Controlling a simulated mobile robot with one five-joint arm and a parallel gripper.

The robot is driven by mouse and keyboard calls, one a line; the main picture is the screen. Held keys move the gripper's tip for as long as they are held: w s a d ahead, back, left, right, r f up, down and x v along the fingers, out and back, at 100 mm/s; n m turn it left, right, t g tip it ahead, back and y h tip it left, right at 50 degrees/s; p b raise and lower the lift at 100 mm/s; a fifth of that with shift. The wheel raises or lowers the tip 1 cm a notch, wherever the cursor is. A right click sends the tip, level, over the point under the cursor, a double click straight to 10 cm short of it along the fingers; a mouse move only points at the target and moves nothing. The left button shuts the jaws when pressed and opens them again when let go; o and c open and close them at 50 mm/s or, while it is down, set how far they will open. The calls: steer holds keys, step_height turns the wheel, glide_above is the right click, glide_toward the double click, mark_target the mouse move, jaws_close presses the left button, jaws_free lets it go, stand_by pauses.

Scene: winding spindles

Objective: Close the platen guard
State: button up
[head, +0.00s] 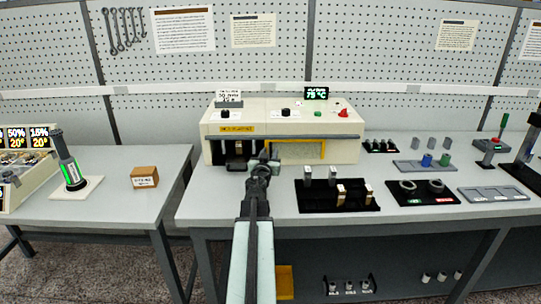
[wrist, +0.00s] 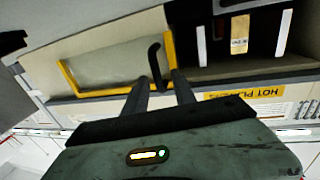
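The platen guard (head: 296,151) is a yellow-framed pane on the front of the cream press (head: 345,152). It covers the right part of the front opening; the left part (head: 233,148) is open and dark. The wrist view is turned over and shows the guard pane (wrist: 110,66), its black hooked handle (wrist: 154,58) and the open bay. My gripper (head: 264,160) is at the guard's left edge. In the wrist view my gripper (wrist: 161,78) has its fingers apart, one on each side of the handle's lower end. I cannot tell whether they touch it.
A black tray (head: 312,203) with upright pieces lies on the bench right of my arm. A black tray with rings (head: 423,199) is farther right. A brown box (head: 144,177) and a dark spindle stand (head: 68,165) are on the left table. A gap separates the tables.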

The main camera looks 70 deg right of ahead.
steer(key=shift+w+d, duration=0.1)
steer(key=shift+d, duration=0.7)
jaws_close()
stand_by(0.7)
